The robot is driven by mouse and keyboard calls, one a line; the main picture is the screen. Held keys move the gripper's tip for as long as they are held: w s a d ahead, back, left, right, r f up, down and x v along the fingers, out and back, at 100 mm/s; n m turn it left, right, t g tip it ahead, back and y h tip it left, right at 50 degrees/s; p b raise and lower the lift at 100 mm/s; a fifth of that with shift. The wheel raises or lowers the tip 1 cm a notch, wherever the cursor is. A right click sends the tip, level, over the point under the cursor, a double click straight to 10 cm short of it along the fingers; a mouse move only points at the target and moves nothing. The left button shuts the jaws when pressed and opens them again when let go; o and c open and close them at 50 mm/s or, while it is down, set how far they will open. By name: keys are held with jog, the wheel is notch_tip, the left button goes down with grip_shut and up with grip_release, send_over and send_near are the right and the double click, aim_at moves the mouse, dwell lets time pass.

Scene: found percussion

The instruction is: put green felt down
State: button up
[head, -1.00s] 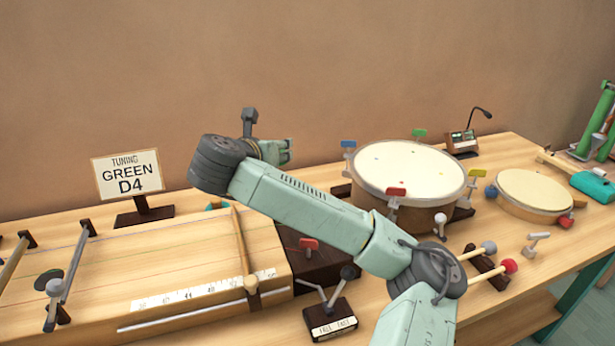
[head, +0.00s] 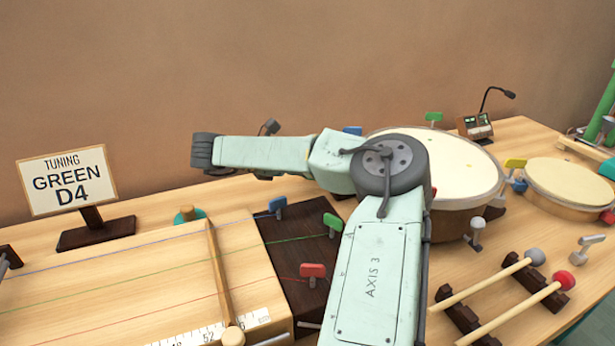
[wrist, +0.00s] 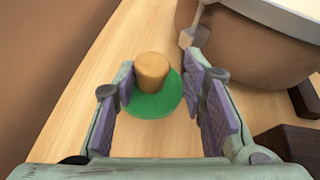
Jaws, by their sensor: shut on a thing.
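The green felt (wrist: 154,103) is a round green disc with a cork knob (wrist: 152,70) on top, seen in the wrist view. It sits between the purple pads of my gripper (wrist: 158,100), which is shut on it. Pale wood tabletop shows around and below the felt. Whether the felt touches the table I cannot tell. In the head view my arm reaches left past the large drum, and it hides the gripper and the green felt.
The large drum (head: 462,170) stands close by; its side (wrist: 255,45) fills the wrist view's upper right. A stringed board (head: 130,275) with a dark end block (head: 290,232), a teal disc with a knob (head: 188,214) and a "GREEN D4" sign (head: 68,183) are at left. Mallets (head: 490,280) lie at right.

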notch_tip(320, 180, down, 4)
jog(key=shift+a+f+p, duration=0.1)
jog(key=shift+f+p, duration=0.15)
jog(key=shift+p, duration=0.2)
jog(key=o, duration=1.1)
jog(key=shift+o, duration=0.2)
jog(key=b+v, duration=0.3)
jog(key=v, duration=0.9)
